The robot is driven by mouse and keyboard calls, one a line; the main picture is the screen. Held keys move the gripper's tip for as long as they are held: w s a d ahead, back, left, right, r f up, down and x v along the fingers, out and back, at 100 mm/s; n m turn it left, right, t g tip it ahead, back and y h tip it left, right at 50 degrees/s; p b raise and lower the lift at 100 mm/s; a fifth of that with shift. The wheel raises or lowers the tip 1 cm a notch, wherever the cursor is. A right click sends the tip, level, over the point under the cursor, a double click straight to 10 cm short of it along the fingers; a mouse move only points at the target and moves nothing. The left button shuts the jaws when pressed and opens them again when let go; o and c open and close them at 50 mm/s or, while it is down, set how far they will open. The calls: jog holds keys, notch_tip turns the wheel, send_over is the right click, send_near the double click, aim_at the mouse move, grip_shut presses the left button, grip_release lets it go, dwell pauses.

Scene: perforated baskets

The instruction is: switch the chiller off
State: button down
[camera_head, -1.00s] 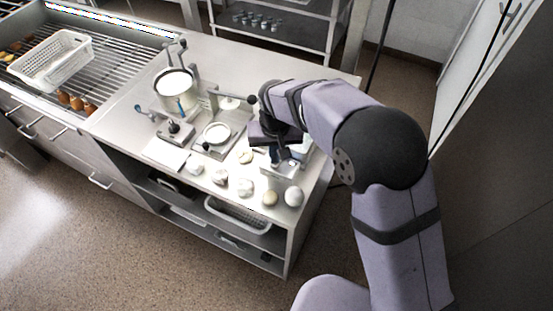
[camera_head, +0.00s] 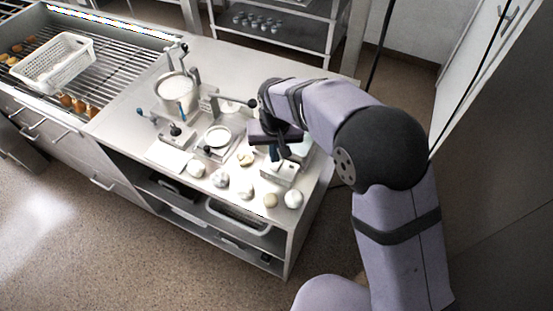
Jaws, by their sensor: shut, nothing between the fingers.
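No label marks the chiller, and I cannot tell for sure which unit it is. A small pale box-shaped unit (camera_head: 281,174) stands at the right end of the steel counter, partly hidden by my gripper. My gripper (camera_head: 276,154) points down just above and behind this box, with its fingers together and nothing between them. I cannot tell whether the fingertips touch the box. A switch on the unit cannot be made out.
A white pot (camera_head: 176,92), a lever with a black knob (camera_head: 253,103) and a round-dish device (camera_head: 218,138) stand left of my gripper. Several pale round lumps (camera_head: 245,189) line the counter's front. A white perforated basket (camera_head: 53,62) sits on the rack at left.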

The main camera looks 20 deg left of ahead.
aim_at(274, 166)
notch_tip(274, 166, up, 4)
jog(key=p, duration=0.3)
jog(key=shift+r, duration=0.2)
dwell(0.5)
jog(key=s+d+f+n, duration=0.1)
jog(key=s+d+f, duration=0.1)
jog(key=s+d+f+n+g+h, duration=0.1)
jog(key=s+d+f, duration=0.1)
jog(key=d, duration=0.1)
jog(key=s+d+f+n, duration=0.1)
jog(key=s+d+f, duration=0.1)
jog(key=s, duration=0.1)
jog(key=shift+s+d+g+h, duration=0.1)
jog(key=shift+d+g+h, duration=0.1)
jog(key=shift+g+h, duration=0.15)
jog(key=s+d+r+m+g, duration=0.1)
jog(key=s+d+m, duration=0.15)
jog(key=d, duration=0.55)
jog(key=s+d+r+m, duration=0.1)
jog(key=s+d+r, duration=0.15)
jog(key=d, duration=0.45)
jog(key=s+d+r+m+g, duration=0.1)
jog(key=s+d, duration=0.3)
jog(key=d, duration=0.4)
jog(key=w+d+r+m+t, duration=0.2)
jog(key=w+d+r+m, duration=0.1)
jog(key=d, duration=0.4)
jog(key=shift+w+m+y, duration=0.45)
jog(key=shift+w+m, duration=0.05)
jog(key=shift+m, duration=0.25)
